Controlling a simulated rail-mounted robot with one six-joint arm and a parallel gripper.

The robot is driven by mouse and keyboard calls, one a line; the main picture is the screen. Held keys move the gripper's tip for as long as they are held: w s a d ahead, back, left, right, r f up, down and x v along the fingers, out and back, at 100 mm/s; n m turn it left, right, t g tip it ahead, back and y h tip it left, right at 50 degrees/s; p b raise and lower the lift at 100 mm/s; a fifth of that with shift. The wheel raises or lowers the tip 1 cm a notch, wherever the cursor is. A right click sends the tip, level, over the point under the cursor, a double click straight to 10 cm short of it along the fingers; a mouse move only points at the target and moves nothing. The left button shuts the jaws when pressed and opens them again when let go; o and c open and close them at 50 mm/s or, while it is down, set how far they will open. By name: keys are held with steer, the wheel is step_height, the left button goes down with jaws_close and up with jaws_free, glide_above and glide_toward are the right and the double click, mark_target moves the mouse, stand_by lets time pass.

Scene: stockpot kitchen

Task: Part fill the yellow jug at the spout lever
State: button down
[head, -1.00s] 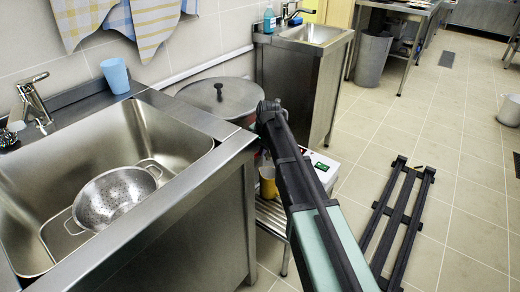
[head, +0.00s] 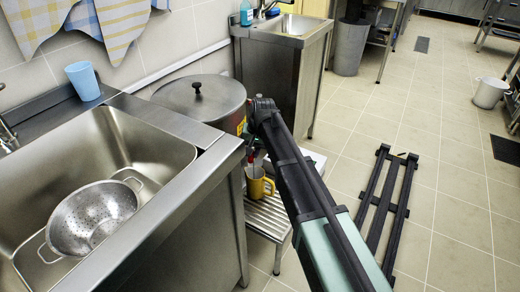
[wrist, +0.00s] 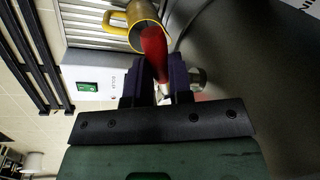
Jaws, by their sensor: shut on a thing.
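The yellow jug (head: 258,188) stands upright on a slatted metal stand below the front of the large steel stockpot (head: 198,98). In the wrist view the jug (wrist: 139,20) shows its open mouth and handle at the top, just beyond the red spout lever (wrist: 154,50). My gripper (wrist: 156,78) is shut on the lever, which lies between its dark purple fingers. A metal spout fitting (wrist: 197,77) shows just right of the fingers. The jug's inside is dark, and I cannot tell how much liquid is in it.
The slatted stand (head: 266,214) is beside the steel sink unit, where a colander (head: 92,217) lies in the basin. A white box with a green switch (wrist: 88,87) is near the jug. A black slatted frame (head: 388,205) lies on open tiled floor at the right.

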steer(key=c, duration=1)
jaws_free()
steer(key=shift+c, duration=0.2)
steer(key=shift+r, duration=0.1)
step_height(320, 180, up, 10)
steer(key=d+p, duration=0.2)
steer(key=p, duration=0.8)
steer(key=shift+r, duration=0.2)
